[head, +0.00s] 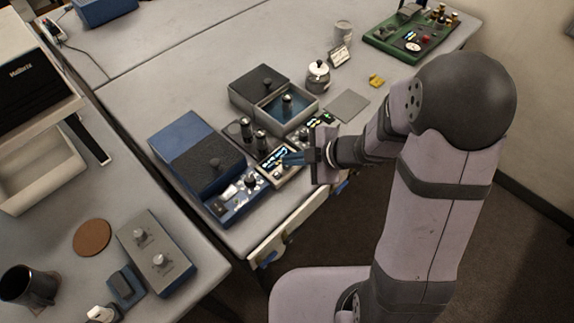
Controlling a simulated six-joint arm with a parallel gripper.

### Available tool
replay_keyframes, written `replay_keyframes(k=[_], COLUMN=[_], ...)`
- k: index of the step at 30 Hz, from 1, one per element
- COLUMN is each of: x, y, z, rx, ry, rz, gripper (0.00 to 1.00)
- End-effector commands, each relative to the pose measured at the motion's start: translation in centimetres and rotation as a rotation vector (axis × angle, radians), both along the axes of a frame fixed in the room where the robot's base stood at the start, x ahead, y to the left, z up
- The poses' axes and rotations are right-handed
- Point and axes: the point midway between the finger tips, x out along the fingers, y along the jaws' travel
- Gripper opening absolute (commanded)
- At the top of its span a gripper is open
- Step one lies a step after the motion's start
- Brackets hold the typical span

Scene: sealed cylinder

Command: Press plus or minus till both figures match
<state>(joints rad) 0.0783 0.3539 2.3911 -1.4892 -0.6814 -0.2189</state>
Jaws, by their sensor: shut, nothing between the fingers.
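A small light-framed device (284,178) sits near the table's front edge, with a dark screen (275,158) showing lit bluish-white marks. The figures are too small to read, and I cannot make out plus or minus buttons. The gripper covers part of the device.
Two dark knobbed cylinders (246,130) are close by.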

Motion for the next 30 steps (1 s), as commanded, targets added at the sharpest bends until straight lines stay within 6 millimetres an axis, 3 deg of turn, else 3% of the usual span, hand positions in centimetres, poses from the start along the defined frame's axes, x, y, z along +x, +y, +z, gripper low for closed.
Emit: replay_keyframes(k=[30], x=[-0.03], y=[0.0], z=[-0.76], rx=[-0.001], ry=[0.0], rz=[0.001], gripper=[0.0])
